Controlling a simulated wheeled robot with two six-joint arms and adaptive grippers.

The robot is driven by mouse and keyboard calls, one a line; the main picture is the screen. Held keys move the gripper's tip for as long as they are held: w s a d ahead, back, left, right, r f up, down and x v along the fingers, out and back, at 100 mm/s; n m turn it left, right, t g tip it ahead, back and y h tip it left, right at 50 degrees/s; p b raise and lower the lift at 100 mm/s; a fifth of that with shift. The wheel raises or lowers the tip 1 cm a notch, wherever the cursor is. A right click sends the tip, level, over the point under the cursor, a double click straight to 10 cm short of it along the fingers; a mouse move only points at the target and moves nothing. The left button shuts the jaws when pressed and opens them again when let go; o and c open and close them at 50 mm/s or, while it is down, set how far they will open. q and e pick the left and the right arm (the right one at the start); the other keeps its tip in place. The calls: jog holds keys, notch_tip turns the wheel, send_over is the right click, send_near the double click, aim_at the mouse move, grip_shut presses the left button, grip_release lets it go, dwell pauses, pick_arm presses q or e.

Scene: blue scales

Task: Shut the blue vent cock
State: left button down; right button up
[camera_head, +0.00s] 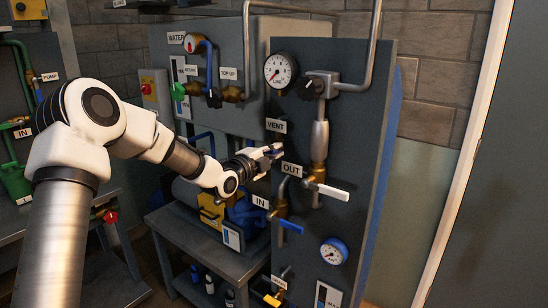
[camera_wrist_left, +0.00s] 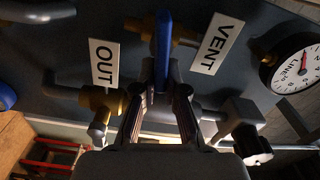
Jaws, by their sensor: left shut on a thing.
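In the left wrist view, the blue lever of the vent cock (camera_wrist_left: 163,38) stands out between the VENT label (camera_wrist_left: 217,43) and the OUT label (camera_wrist_left: 104,62). My left gripper (camera_wrist_left: 161,92) is shut on this lever, with a finger on each side of it. A brass fitting shows behind the lever. In the head view, my left gripper (camera_head: 277,150) is at the dark panel, just below the VENT label (camera_head: 276,126). There the gripper hides most of the vent cock. My right gripper is not in view.
Below the gripper are the OUT valve's white lever (camera_head: 326,191) and another blue lever (camera_head: 290,227) by the IN label (camera_head: 260,202). The LINE gauge (camera_head: 280,71) and a black knob (camera_head: 307,88) are above. A grey bench (camera_head: 215,255) stands at the lower left.

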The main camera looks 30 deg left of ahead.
pick_arm(q)
jog(key=shift+f+m+b, duration=0.45)
jog(key=shift+m+b, duration=0.25)
jog(key=shift+m, duration=0.3)
jog(key=shift+d, duration=0.1)
jog(key=c, duration=1.2)
grip_release()
jog(key=shift+r, duration=0.1)
jog(key=shift+s, duration=0.2)
jog(key=shift+s+a, duration=0.15)
jog(key=shift+s, duration=1.8)
jog(key=shift+s+a, duration=0.2)
jog(key=shift+s, duration=1.75)
jog(key=shift+s+a, duration=0.15)
jog(key=shift+s, duration=1.8)
